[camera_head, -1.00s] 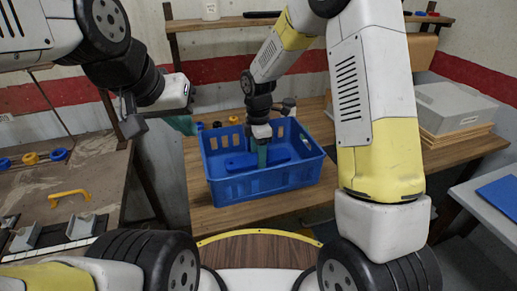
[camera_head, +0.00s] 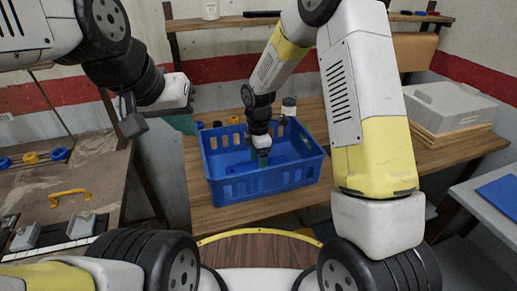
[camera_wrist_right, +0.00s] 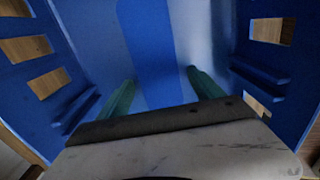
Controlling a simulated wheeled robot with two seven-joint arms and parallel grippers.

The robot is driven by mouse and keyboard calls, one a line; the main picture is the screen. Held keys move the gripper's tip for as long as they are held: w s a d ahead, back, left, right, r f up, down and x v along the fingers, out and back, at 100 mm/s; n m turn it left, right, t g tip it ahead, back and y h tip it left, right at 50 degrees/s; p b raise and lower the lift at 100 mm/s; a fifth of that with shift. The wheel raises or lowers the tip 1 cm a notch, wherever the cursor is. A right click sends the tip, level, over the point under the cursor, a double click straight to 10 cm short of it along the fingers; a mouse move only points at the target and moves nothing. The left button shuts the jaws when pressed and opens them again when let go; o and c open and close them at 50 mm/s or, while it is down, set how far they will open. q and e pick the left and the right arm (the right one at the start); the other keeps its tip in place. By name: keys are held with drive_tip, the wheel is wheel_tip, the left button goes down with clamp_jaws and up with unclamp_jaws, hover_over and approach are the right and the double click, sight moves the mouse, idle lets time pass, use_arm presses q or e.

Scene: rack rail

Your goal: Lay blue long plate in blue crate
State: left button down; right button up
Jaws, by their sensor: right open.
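The blue crate (camera_head: 262,183) stands on the wooden table in the head view. The blue long plate (camera_head: 280,161) lies low inside it, partly hidden by my right gripper and the crate wall. In the right wrist view the plate (camera_wrist_right: 147,40) is a darker blue strip running away between the fingers, with space on both sides. My right gripper (camera_head: 264,158) points down into the crate; its two green fingers (camera_wrist_right: 160,88) are spread apart. My left gripper (camera_head: 183,124) hangs left of the crate, and its finger gap is not clear.
Small round items (camera_head: 217,124) and a white-topped jar (camera_head: 289,106) stand behind the crate. A grey box (camera_head: 450,105) sits on boards at the right. A left bench holds a yellow handle (camera_head: 69,194). Table space right of the crate is clear.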

wheel_tip(320, 180, up, 12)
drive_tip(key=s+d+r+m+t+y, duration=0.1)
drive_tip(key=s+d+r+m+t, duration=0.1)
drive_tip(key=s+d+r+m, duration=0.75)
drive_tip(key=s+d+r+m+t, duration=0.2)
drive_tip(key=s+r+m, duration=0.1)
drive_tip(key=s+m, duration=0.2)
drive_tip(key=s+d+r+m+t+y, duration=0.1)
drive_tip(key=s+d+r+m+t, duration=0.1)
drive_tip(key=s+m, duration=0.4)
drive_tip(key=shift+s+d+r, duration=0.3)
drive_tip(key=shift+d+r, duration=0.25)
drive_tip(key=shift+d, duration=0.05)
drive_tip(key=shift+m, duration=0.25)
